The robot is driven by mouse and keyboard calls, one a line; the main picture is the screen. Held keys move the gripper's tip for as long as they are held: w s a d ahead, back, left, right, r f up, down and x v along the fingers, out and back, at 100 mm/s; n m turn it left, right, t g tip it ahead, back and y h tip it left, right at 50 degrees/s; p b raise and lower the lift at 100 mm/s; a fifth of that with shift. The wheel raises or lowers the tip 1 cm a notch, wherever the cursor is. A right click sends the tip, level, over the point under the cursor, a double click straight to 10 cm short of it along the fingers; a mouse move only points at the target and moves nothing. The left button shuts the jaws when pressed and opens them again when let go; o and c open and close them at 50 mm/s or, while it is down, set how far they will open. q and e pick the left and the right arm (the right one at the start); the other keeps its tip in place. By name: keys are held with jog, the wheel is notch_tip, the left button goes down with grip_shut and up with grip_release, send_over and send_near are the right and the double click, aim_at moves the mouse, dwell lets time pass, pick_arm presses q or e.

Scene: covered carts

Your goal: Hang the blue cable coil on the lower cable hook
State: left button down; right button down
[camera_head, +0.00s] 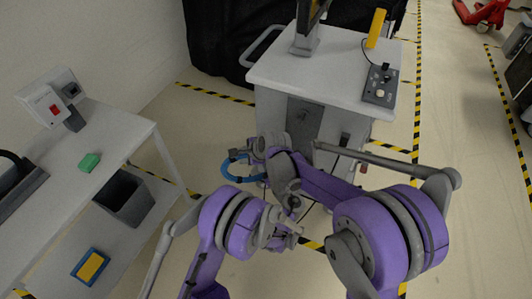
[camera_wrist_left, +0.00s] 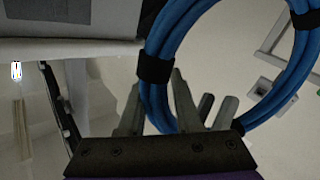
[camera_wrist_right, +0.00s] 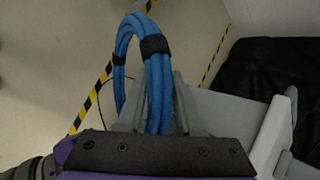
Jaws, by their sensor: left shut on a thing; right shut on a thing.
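The blue cable coil (camera_head: 227,170), with black bands, is held in the air just left of the grey-white cart (camera_head: 285,75). My right gripper (camera_head: 257,148) is at the coil. In the right wrist view the coil (camera_wrist_right: 128,35) runs between the fingers of my right gripper (camera_wrist_right: 159,82), which is shut on it. In the left wrist view the coil (camera_wrist_left: 180,22) rises as a large loop from between the fingers of my left gripper (camera_wrist_left: 155,90), also shut on it. My arms hide the left gripper in the head view. I cannot make out the lower cable hook.
A control box (camera_head: 380,84) and a yellow block (camera_head: 376,28) are on the cart top. At left a side table (camera_head: 120,125) carries a green block (camera_head: 89,162), with a dark bin (camera_head: 124,198) below. Open floor lies between table and cart.

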jog(key=c, duration=0.9)
grip_release()
jog(key=shift+s+a, duration=0.15)
jog(key=shift+a, duration=0.25)
jog(key=o, duration=0.4)
jog(key=shift+d, duration=0.15)
